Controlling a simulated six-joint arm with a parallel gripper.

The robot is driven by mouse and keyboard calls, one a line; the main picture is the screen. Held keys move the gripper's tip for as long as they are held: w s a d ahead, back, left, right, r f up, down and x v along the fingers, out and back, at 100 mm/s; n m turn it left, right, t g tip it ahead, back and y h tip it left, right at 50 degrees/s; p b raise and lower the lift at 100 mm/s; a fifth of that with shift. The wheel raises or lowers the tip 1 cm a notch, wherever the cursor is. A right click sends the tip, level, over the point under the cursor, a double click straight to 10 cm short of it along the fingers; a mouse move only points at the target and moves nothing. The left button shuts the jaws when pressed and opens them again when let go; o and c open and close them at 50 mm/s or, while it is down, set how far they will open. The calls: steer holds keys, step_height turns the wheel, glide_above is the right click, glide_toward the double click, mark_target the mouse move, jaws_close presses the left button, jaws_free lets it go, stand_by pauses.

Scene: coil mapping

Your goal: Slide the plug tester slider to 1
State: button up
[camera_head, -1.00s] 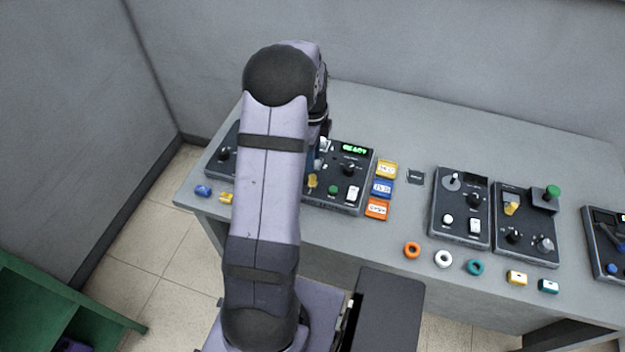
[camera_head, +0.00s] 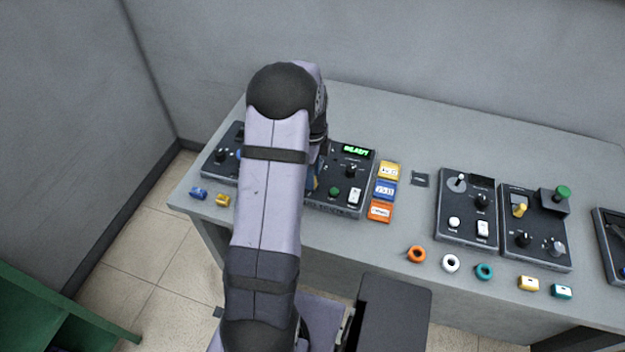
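A dark control panel (camera_head: 340,196) with a lit green display (camera_head: 356,150) stands on the table behind my arm. It carries a green button, a black knob and a white switch. My arm covers its left part. A yellow piece (camera_head: 317,184) shows beside the arm at that panel; I cannot tell whether it is a slider. Another dark panel (camera_head: 219,163) shows partly to the left of my arm. No panel's label is legible enough to tell which is the plug tester. My gripper is hidden behind my arm, over or near these two panels.
Yellow, blue and orange labelled blocks (camera_head: 384,189) lie right of the display panel. Rings (camera_head: 451,263) and small plugs (camera_head: 198,194) lie along the front edge. The table's back is clear.

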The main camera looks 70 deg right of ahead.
steer(key=c, duration=0.7)
steer(key=shift+w, duration=0.75)
steer(key=shift+c, duration=0.2)
steer(key=shift+w, duration=1.05)
steer(key=shift+w+p, duration=0.2)
steer(key=shift+p, duration=0.2)
steer(key=o, duration=0.8)
steer(key=shift+r, duration=0.1)
steer(key=shift+r+p, duration=2.8)
steer(key=shift+r, duration=0.65)
